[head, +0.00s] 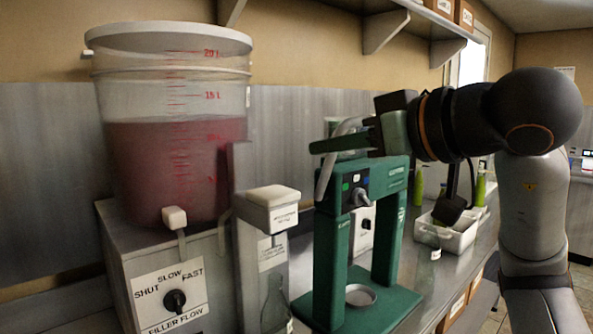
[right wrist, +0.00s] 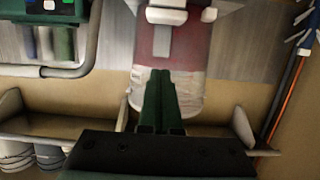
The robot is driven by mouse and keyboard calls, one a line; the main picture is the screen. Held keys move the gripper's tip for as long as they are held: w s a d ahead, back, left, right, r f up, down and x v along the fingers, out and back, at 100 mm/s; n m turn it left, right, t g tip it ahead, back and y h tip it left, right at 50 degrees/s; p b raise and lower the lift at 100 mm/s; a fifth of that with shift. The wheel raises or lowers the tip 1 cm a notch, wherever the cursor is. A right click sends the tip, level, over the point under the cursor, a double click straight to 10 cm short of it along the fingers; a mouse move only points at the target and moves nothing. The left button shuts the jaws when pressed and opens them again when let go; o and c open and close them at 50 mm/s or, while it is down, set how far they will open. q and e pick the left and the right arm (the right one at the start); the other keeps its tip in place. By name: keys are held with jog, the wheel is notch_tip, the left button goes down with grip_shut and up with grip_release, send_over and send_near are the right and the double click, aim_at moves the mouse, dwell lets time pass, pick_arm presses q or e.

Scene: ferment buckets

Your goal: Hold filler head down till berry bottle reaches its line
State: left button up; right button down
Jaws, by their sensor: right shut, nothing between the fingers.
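The filler head (head: 270,208) is a pale block with a small label on top of a grey column, right of the bucket. A clear bottle (head: 273,305) stands below it, cut by the lower edge; its fill level and line cannot be made out. The bucket (head: 170,75) holds red liquid below a white lid, and shows upside down in the right wrist view (right wrist: 190,95). My right gripper (head: 318,146) is shut and empty, its green fingers pointing left, above and right of the filler head. The fingers also show in the right wrist view (right wrist: 160,75). My left gripper is out of view.
A green press-like stand (head: 330,250) with a grey handle stands right of the filler, under my right gripper. A flow knob (head: 175,301) marked shut, slow and fast is on the bucket's base. A white tray (head: 447,237) and green bottles are farther right.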

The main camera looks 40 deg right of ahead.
send_over(284, 193)
notch_tip(284, 193, down, 3)
jog(key=shift+a+r, duration=0.1)
jog(key=shift+r, duration=0.1)
notch_tip(284, 193, down, 2)
jog(key=shift+f+b, duration=0.25)
jog(key=shift+b, duration=0.3)
jog(key=shift+f, duration=0.55)
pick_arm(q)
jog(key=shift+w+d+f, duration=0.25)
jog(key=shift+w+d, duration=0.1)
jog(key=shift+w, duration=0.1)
pick_arm(e)
jog(key=shift+f, duration=0.1)
pick_arm(q)
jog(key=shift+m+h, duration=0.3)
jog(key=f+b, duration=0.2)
jog(key=b, duration=0.1)
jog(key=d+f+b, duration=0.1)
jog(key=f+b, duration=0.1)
jog(key=b, duration=0.2)
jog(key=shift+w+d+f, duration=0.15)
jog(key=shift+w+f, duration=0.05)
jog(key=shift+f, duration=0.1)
pick_arm(e)
notch_tip(284, 193, down, 10)
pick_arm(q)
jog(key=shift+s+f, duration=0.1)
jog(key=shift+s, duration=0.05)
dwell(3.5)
